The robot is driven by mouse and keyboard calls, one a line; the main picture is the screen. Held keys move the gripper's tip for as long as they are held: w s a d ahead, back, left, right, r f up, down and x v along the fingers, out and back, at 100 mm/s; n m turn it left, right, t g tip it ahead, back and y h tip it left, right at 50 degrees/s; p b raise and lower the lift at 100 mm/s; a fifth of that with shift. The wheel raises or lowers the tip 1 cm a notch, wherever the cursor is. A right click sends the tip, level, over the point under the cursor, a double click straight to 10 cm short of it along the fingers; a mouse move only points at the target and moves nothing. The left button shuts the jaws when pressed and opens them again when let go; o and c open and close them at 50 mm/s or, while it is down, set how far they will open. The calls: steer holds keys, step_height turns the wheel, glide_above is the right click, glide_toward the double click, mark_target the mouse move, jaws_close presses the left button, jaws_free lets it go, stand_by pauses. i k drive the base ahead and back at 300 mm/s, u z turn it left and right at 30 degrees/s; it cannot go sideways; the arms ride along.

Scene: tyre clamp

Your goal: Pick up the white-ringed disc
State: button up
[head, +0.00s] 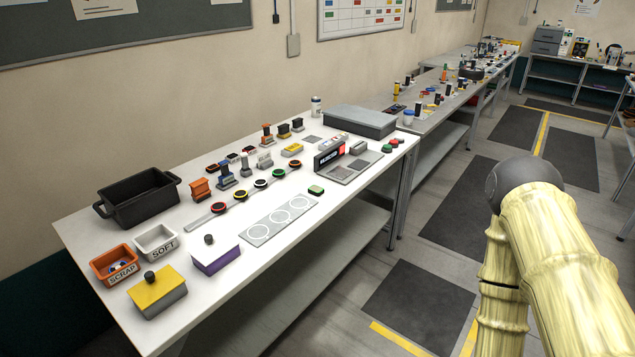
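Several dark discs with coloured rings lie in a slanting row on a narrow grey strip on the white table. My pale yellow arm shows at the right, away from the table; my gripper is out of view.
The white table (110,228) also bears a black bin (140,200), a scrap tray (115,265), a soft tray (155,243), a yellow-lidded box (158,292), a purple-fronted box (215,255) and a display unit (345,165). Open floor lies right of the table.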

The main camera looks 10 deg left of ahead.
mark_target(259, 184)
steer(key=z, duration=0.3)
steer(key=i, duration=1.2)
steer(key=u, duration=1.7)
